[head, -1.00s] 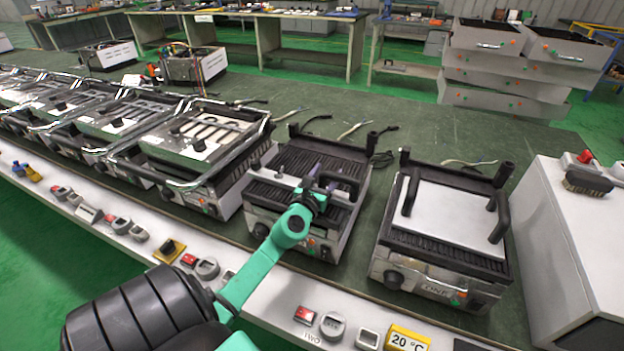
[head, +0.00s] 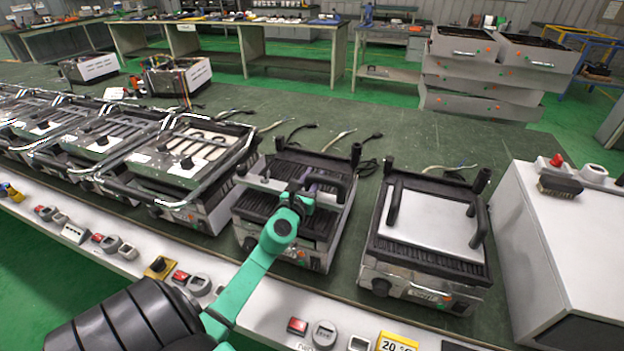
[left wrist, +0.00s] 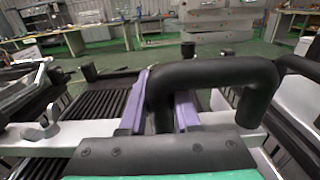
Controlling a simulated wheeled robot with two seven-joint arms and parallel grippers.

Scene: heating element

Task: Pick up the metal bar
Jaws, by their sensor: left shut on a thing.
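The metal bar (head: 266,184) is a flat silvery strip with black handles. It lies across the dark ribbed top of the middle grill unit (head: 284,248); I cannot tell whether it touches the ribs. My left gripper (head: 307,185) is at the bar's right handle (head: 335,187), its arm reaching in from below. In the left wrist view, the purple fingers of the left gripper (left wrist: 162,92) are shut around the near leg of the black handle (left wrist: 215,75). The bar (left wrist: 72,132) runs left and right behind the wrist there. My right gripper is out of view.
A grill unit with a pale plate (head: 430,218) and black handles stands close on the right. Several grills with silvery frames (head: 195,165) line up on the left. A white box (head: 560,245) is at far right. The green bench (head: 340,115) is mostly clear behind the grills, with loose cables.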

